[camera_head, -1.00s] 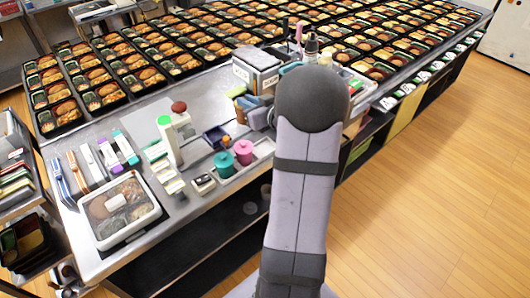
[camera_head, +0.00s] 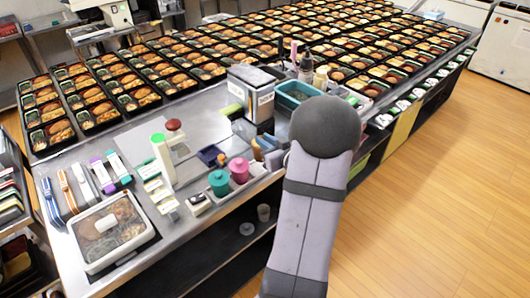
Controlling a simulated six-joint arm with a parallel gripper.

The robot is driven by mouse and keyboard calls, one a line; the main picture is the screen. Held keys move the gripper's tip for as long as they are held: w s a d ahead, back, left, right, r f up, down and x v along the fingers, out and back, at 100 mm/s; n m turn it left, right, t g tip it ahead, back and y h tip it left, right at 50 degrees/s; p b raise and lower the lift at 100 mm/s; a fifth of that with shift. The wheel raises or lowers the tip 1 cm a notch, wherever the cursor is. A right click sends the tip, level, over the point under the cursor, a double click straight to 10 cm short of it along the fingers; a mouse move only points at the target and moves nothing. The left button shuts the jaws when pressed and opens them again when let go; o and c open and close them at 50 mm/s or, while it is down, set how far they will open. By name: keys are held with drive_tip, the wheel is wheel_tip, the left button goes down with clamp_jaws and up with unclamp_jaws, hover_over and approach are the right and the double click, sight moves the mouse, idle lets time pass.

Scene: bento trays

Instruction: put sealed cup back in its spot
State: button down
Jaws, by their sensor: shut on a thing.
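My arm's dark rounded joint (camera_head: 325,125) and pale link cover part of the bench's right side. My gripper and whatever it holds are not visible. No cup can be clearly identified as the sealed cup. A teal lidded pot (camera_head: 219,183) and a pink lidded pot (camera_head: 239,171) stand side by side near the front edge of the bench.
A clear-lidded food container (camera_head: 110,231) sits at the bench's front left corner. Bottles, a grey box (camera_head: 250,92) and a blue-green bin (camera_head: 299,95) crowd the middle. Many filled bento trays (camera_head: 140,95) cover the back. Bare metal shows left of the grey box.

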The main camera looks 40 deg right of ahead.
drive_tip(key=shift+f, duration=2.2)
drive_tip(key=shift+f, duration=0.1)
drive_tip(key=c, duration=1.7)
unclamp_jaws()
drive_tip(key=shift+r, duration=0.2)
drive_tip(key=b+v, duration=0.1)
drive_tip(key=v, duration=1.1)
drive_tip(key=shift+f+b, duration=0.1)
drive_tip(key=shift+b, duration=0.2)
